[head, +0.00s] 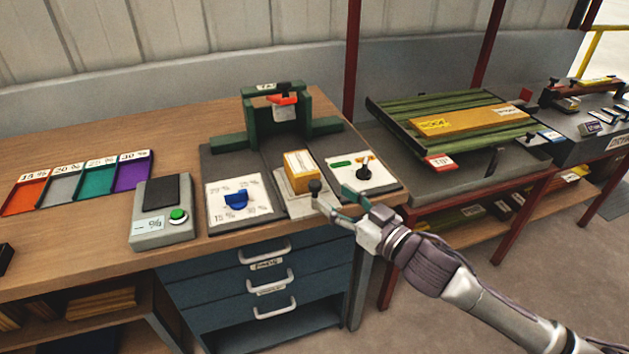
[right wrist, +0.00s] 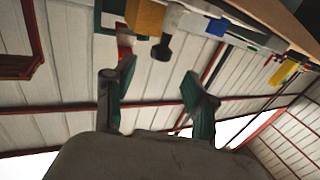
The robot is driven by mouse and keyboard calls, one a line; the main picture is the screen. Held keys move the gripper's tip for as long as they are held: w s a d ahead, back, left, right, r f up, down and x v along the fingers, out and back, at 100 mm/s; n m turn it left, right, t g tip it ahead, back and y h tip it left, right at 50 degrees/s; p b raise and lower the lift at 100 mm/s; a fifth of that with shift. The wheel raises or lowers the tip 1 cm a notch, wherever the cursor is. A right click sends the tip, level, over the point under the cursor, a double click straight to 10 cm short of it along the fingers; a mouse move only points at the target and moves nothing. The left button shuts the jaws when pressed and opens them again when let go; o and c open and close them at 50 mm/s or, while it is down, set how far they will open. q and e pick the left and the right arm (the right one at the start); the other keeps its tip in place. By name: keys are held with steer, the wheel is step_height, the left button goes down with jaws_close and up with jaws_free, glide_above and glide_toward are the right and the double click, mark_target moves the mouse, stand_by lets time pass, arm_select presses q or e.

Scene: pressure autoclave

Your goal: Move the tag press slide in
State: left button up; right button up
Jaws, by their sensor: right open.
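The tag press (head: 318,125) is a dark green frame with an orange-red head on the bench. Its light grey slide (head: 297,207) sticks out at the front and carries a yellow block (head: 299,172) with a pale top. A dark knob (head: 315,187) stands at the slide's front. My right gripper (head: 336,198) is open beside the knob, its fingers pointing toward the press. In the right wrist view, the knob (right wrist: 161,48) lies beyond the open fingers (right wrist: 150,92), apparently not gripped. The block (right wrist: 146,17) shows behind it. My left gripper is out of view.
A blue-dial panel (head: 255,208) is left of the slide, and a black-lever panel (head: 374,184) is right. Farther left are a green-button box (head: 160,232) and coloured trays (head: 90,183). A green slatted rack (head: 395,118) stands right. Drawers (head: 262,290) are below.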

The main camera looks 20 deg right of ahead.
mark_target(319, 187)
steer(key=x, duration=0.7)
steer(key=shift+p, duration=0.4)
jaws_close()
